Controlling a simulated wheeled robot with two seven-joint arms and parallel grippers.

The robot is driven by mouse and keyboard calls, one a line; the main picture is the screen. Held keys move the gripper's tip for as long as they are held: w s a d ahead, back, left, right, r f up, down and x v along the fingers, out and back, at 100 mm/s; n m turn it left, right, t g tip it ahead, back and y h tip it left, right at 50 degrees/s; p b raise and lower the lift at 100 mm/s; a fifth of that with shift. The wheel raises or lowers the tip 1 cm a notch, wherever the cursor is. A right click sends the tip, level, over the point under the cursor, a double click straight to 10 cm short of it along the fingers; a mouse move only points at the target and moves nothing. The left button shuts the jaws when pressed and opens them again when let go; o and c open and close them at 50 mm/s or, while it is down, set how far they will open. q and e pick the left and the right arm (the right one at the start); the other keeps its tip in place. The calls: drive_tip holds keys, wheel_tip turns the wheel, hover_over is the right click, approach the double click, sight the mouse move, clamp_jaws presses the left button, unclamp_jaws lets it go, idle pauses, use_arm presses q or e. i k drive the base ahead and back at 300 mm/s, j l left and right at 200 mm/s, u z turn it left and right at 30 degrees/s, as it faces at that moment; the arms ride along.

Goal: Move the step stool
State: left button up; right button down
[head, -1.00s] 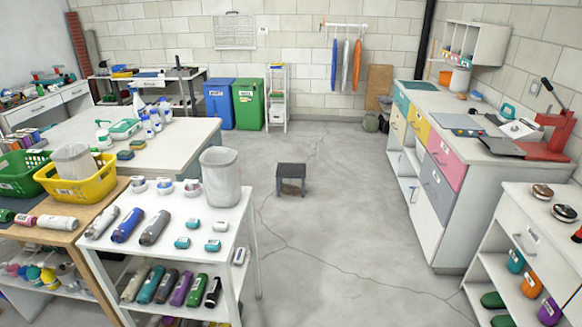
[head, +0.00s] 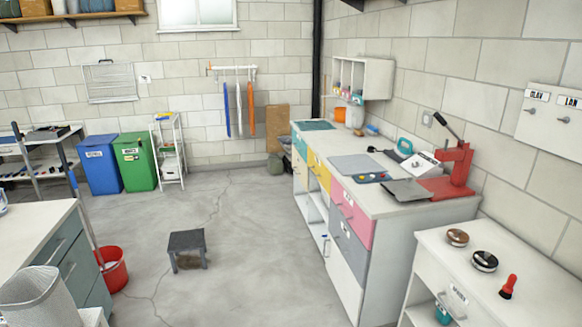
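The step stool (head: 187,241) is small, dark grey and four-legged. It stands upright on the concrete floor, left of the middle of the head view, with open floor around it. A brownish patch shows beneath its top; I cannot tell what it is. Neither of my grippers is in view.
A red bucket (head: 114,268) with a mop stands beside the left counter (head: 38,222). Blue (head: 100,165) and green (head: 135,162) bins and a white rack (head: 169,152) line the back wall. A long drawer counter (head: 350,220) bounds the right. Clear floor (head: 240,215) lies between.

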sight(184, 241)
drive_tip(key=i+u, duration=0.15)
drive_tip(key=i, duration=0.4)
drive_tip(key=i+u, duration=0.2)
drive_tip(key=i, duration=0.35)
drive_tip(key=i+l+u, duration=0.15)
drive_tip(key=i, duration=0.4)
